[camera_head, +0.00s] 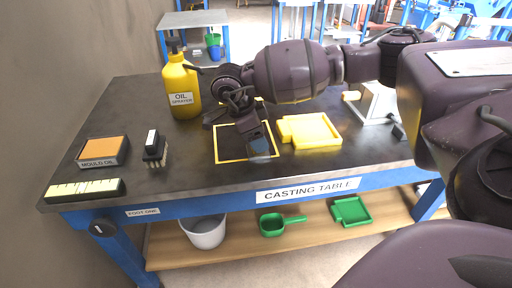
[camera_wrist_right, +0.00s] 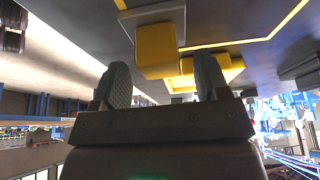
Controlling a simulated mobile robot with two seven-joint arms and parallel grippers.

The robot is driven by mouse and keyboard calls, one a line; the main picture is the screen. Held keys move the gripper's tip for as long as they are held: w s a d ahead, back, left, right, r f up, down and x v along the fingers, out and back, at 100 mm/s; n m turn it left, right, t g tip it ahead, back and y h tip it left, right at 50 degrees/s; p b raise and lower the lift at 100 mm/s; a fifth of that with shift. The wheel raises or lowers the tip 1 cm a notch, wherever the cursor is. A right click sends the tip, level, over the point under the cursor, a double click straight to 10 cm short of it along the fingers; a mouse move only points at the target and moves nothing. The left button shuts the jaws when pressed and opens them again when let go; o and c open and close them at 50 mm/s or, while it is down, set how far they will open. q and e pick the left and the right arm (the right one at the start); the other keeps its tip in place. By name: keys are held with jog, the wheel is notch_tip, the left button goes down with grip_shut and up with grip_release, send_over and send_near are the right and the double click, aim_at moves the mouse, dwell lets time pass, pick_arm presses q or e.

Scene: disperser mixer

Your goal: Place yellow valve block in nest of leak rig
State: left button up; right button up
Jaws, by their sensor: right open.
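My right gripper (camera_head: 240,131) is low over a yellow-outlined dark square (camera_head: 228,155) on the table; its fingers are apart. In the right wrist view the open fingers (camera_wrist_right: 160,68) stand either side of a yellow block (camera_wrist_right: 156,52) with a grey part; I cannot tell whether they touch it. This may be the valve block; in the head view the gripper largely hides that spot. A flat yellow piece (camera_head: 311,131) with a raised rim lies right of the square. A pale angled fixture (camera_head: 376,103), possibly the leak rig, stands at the back right. My left gripper is out of view.
On the table (camera_head: 190,165) are a yellow oil sprayer bottle (camera_head: 180,88), a mould oil pad (camera_head: 103,151), a black brush-like block (camera_head: 155,150) and a yellow-topped strip (camera_head: 85,190). A bucket (camera_head: 204,232) and green items stand on the lower shelf.

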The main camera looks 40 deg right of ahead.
jog(key=shift+x, duration=0.9)
jog(key=shift+f, duration=0.2)
jog(key=shift+d, duration=0.1)
jog(key=shift+r, duration=0.1)
jog(key=c, duration=1.2)
jog(key=shift+r, duration=0.5)
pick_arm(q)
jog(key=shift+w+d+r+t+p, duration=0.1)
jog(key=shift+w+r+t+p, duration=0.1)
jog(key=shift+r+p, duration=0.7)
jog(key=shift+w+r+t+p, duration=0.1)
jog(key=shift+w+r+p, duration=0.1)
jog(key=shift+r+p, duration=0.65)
pick_arm(e)
jog(key=shift+r, duration=9.5)
